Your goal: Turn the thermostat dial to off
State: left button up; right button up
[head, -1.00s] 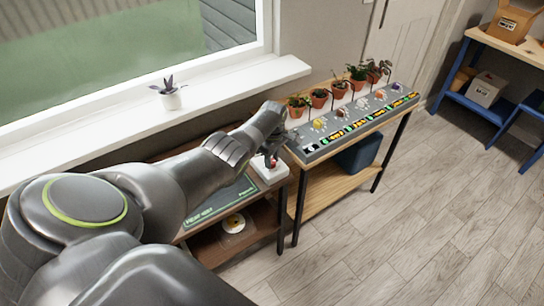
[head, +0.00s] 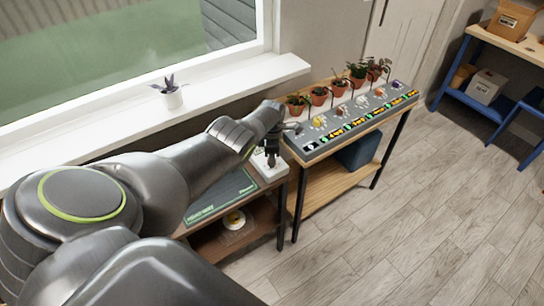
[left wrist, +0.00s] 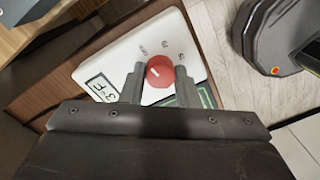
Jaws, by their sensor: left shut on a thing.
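The thermostat is a white plate (head: 262,168) at the right end of the dark brown shelf. In the left wrist view, the plate (left wrist: 112,57) carries a round red dial (left wrist: 160,71) with a short white pointer mark. Small printed labels lie beyond the dial, too small to read surely. My left gripper (left wrist: 159,72) is shut on the red dial, one finger on each side. In the head view, my left gripper (head: 271,158) points down at the plate and hides the dial. My right gripper is not in view.
A dark green mat (head: 222,195) lies left of the thermostat. Beside it, a wooden stand holds a grey panel (head: 340,132) with several potted plants behind. The floor in front is clear.

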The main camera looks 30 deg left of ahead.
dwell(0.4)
pick_arm(q)
jog(key=o, duration=1)
jog(key=r+p, duration=0.2)
jog(key=r, duration=0.3)
jog(key=r+p, duration=0.2)
jog(key=r, duration=0.4)
jog(key=r+p, duration=0.3)
jog(key=r, duration=0.3)
jog(key=shift+w+a+r, duration=0.25)
jog(key=shift+w, duration=0.05)
jog(key=shift+f, duration=0.1)
